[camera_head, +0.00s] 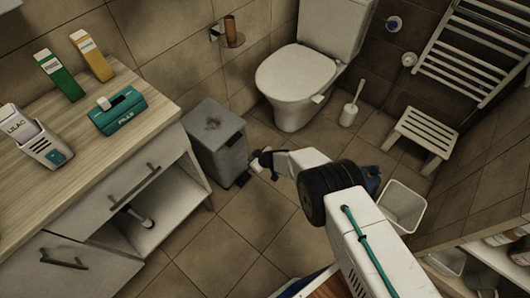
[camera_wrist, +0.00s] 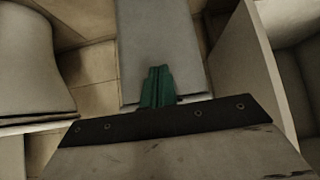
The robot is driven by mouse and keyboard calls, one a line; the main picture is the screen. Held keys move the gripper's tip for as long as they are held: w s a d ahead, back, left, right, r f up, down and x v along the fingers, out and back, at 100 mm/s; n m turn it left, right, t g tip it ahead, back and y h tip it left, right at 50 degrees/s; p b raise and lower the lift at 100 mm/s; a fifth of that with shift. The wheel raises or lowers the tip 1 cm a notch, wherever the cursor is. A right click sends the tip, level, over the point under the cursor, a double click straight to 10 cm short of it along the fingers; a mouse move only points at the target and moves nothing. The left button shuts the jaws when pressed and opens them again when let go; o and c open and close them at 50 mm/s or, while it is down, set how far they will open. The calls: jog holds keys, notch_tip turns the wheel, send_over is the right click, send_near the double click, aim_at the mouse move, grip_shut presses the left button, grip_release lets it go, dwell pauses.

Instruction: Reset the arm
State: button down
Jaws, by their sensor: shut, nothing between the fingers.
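My arm reaches in from the lower right of the head view. Its end, my gripper (camera_head: 257,160), is small there and sits just right of the grey bin (camera_head: 218,155), over the floor. In the wrist view, the green fingers of my gripper (camera_wrist: 158,80) are together and hold nothing. They point toward a flat grey surface (camera_wrist: 160,35), which looks like the bin. I cannot tell whether the fingers touch it.
The open-fronted cabinet (camera_head: 135,180) stands left; its top holds a teal box and several containers. The toilet (camera_head: 295,78) and brush (camera_head: 350,105) are behind. A white stool (camera_head: 425,135) and white basket (camera_head: 403,205) stand right. Tiled floor (camera_head: 240,230) is clear below the bin.

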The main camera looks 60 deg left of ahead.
jog(key=shift+w+d, duration=0.1)
jog(key=shift+d, duration=0.15)
